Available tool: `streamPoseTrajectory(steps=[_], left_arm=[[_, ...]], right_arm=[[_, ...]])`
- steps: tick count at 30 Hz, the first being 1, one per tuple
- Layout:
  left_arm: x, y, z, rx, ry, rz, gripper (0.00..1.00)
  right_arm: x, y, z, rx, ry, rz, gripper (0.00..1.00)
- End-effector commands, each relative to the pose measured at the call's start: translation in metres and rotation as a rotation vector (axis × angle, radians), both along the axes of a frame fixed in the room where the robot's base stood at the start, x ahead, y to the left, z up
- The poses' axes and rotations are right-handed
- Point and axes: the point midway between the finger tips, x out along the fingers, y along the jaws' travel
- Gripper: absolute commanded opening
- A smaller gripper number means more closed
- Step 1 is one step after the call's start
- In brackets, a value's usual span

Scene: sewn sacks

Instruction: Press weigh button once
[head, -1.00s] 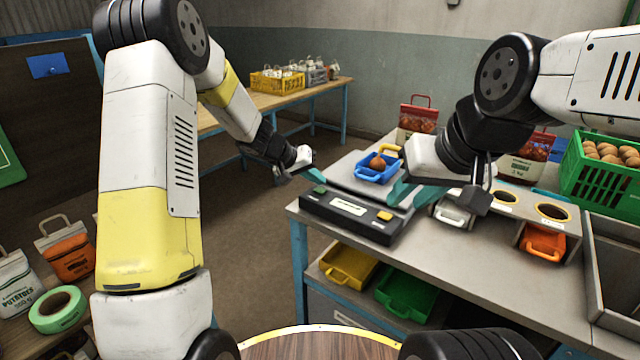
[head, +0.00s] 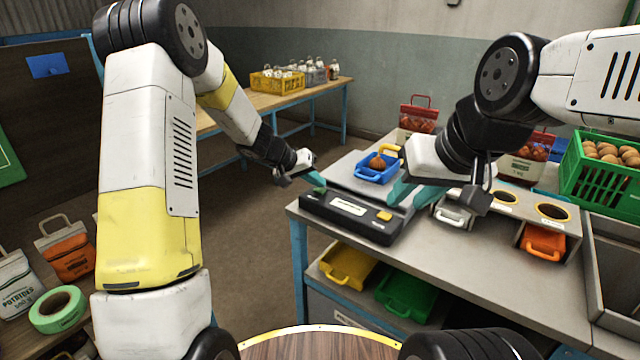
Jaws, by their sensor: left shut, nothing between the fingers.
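The weighing scale (head: 345,217) stands at the left end of the grey bench, with a dark front console. The console has a pale label or display, a green button (head: 319,191) at its left end and an orange-yellow button (head: 384,215) at its right end. My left gripper (head: 317,179) is shut and empty, its teal tips just above and behind the green button; I cannot tell whether they touch it. My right gripper (head: 415,195) has its teal fingers apart, over the bench right of the scale. A blue scoop (head: 376,175) with brown contents sits on the scale plate.
A grey stand (head: 506,213) with round holes holds an orange scoop (head: 543,242) and a pale scoop at the right. A green crate (head: 605,170) of brown produce stands behind it. Yellow and green scoops lie on the shelf below. Sacks stand at the bench's back.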

Motion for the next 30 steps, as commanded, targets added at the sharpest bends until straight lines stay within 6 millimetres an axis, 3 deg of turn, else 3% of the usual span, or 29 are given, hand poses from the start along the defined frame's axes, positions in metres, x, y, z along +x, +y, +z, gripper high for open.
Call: streamPoseTrajectory(steps=[30], left_arm=[[-0.0001, -0.0002, -0.0092, 0.0, 0.001, 0.0, 0.0]], right_arm=[[0.0, 0.0, 0.0, 0.0, 0.0, 0.0, 0.32]])
